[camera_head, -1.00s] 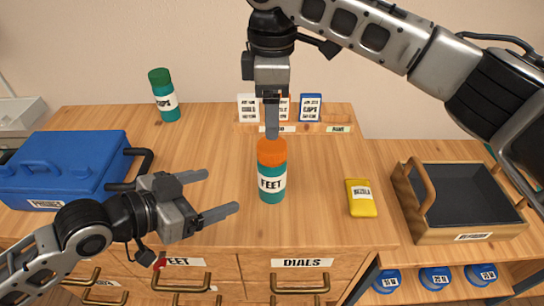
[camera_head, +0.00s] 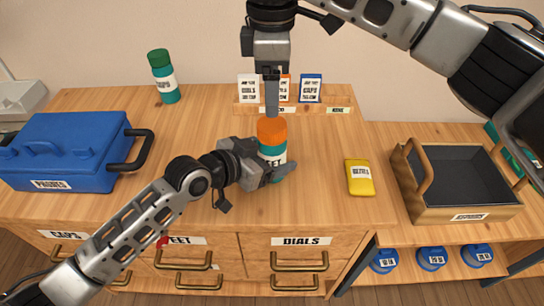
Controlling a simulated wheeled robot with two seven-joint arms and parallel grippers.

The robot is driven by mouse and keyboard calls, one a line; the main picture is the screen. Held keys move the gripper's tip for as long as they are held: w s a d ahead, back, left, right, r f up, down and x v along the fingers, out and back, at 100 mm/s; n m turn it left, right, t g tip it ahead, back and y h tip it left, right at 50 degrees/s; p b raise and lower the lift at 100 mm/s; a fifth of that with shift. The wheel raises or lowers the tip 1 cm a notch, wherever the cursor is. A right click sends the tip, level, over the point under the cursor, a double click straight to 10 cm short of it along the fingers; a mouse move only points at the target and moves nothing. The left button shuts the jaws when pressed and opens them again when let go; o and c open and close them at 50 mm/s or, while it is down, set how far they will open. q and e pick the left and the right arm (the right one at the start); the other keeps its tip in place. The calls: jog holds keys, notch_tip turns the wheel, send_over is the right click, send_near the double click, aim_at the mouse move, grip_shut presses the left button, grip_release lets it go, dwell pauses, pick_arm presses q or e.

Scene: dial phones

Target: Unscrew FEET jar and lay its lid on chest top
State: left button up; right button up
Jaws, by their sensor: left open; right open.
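The FEET jar (camera_head: 271,151), teal with an orange lid (camera_head: 271,129), stands upright on the wooden chest top (camera_head: 205,125). The lid is on the jar. My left gripper (camera_head: 284,163) is open, with its fingers around the jar's body at label height. It hides part of the label and the jar's lower part. My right gripper (camera_head: 271,98) is open and points down just above the lid. Its fingers overlap in this view, and I cannot tell whether they touch the lid.
A teal jar with a green lid (camera_head: 163,77) stands at the back left. A blue PHONES case (camera_head: 65,150) is at left. A card rack (camera_head: 300,112) stands behind the jar. A yellow packet (camera_head: 359,178) lies at right, near a wooden crate (camera_head: 470,215) on a lower surface.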

pick_arm(q)
jog(key=shift+w+d+f, duration=0.1)
jog(key=shift+w+d, duration=0.05)
jog(key=shift+d, duration=0.05)
